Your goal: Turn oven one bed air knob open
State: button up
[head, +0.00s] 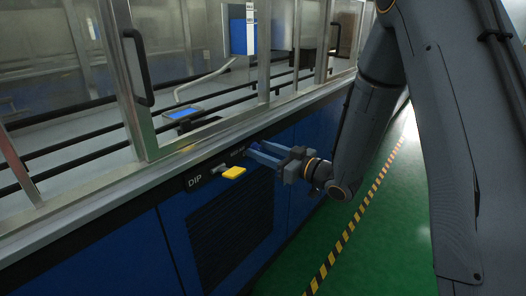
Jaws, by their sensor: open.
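My gripper (252,152) is open, with its fingers pointing left at the blue front of the machine. A small dark blue part, possibly a knob, shows at the fingertips; the fingers partly hide it, and I cannot tell whether they touch it or stand around it. A yellow handle (234,172) sticks out of the same dark strip, just left of and below the fingertips. A white "DIP" label (194,182) is on the strip further left. No label naming oven one or bed air is readable.
A metal-framed glass enclosure (141,80) with a black door handle (141,68) rises above the panel. A dark louvred vent (232,235) is below the strip. The green floor (385,240) to the right is clear, with a yellow-black stripe (345,236) along it.

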jog(key=c, duration=1)
jog(key=shift+m+p, duration=0.4)
jog(key=m+p, duration=0.2)
jog(key=shift+r+m+p, duration=0.15)
jog(key=shift+m+p, duration=0.15)
jog(key=shift+m, duration=0.1)
jog(key=m+p, duration=0.4)
jog(key=m, duration=0.1)
jog(key=m+p, duration=0.2)
jog(key=m, duration=0.3)
jog(key=shift+w+d, duration=0.1)
jog(key=m+p, duration=0.2)
jog(key=m, duration=0.2)
jog(key=shift+f, duration=0.2)
jog(key=shift+m, duration=0.3)
